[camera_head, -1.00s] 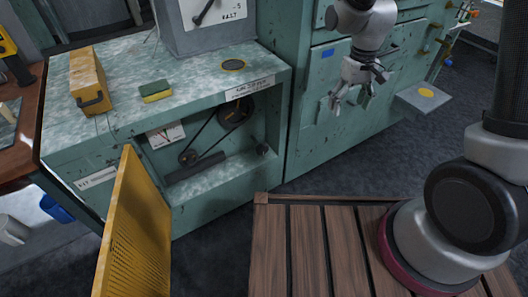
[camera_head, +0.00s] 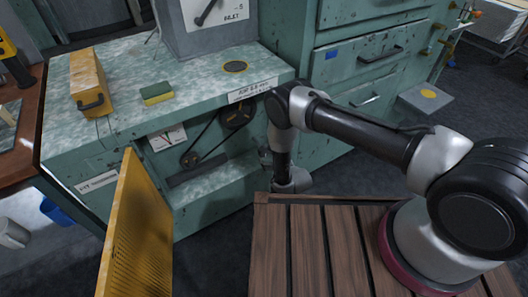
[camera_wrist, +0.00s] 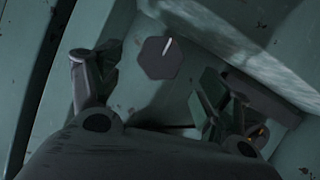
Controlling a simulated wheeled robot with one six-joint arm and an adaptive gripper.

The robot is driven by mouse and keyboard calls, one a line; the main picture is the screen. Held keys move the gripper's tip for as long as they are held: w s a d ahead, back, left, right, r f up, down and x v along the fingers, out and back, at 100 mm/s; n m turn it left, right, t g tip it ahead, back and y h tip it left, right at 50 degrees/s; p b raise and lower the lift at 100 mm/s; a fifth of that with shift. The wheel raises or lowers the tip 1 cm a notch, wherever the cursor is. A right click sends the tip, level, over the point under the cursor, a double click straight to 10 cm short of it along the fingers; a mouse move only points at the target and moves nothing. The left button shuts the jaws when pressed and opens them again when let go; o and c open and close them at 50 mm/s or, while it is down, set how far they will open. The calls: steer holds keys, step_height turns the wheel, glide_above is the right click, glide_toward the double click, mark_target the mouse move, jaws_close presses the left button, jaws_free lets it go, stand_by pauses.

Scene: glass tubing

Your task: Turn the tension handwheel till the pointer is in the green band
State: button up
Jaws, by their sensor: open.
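A dark, six-sided handwheel knob (camera_wrist: 158,58) with a white mark shows in the wrist view, on the green wall of the recess. My gripper (camera_wrist: 155,78) is open, with one finger on each side of the knob in the picture. I cannot tell whether either finger touches it. In the head view my gripper (camera_head: 266,157) is at the right end of the open recess, partly behind my arm, and the knob is hidden there. The tension gauge (camera_head: 168,138) is a white plate with a thin pointer at the left of the recess. Its pointer and bands are too small to read surely.
A belt and pulleys (camera_head: 236,113) sit in the recess left of my gripper. An open yellow perforated door (camera_head: 138,230) stands out in front at the left. A sponge (camera_head: 157,93) and a yellow box (camera_head: 90,82) lie on the bench top. A slatted wooden platform (camera_head: 312,245) is below my arm.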

mark_target(265, 152)
steer(key=x, duration=0.7)
steer(key=shift+w+a+f, duration=0.1)
steer(key=shift+w+a, duration=0.1)
steer(key=c, duration=1)
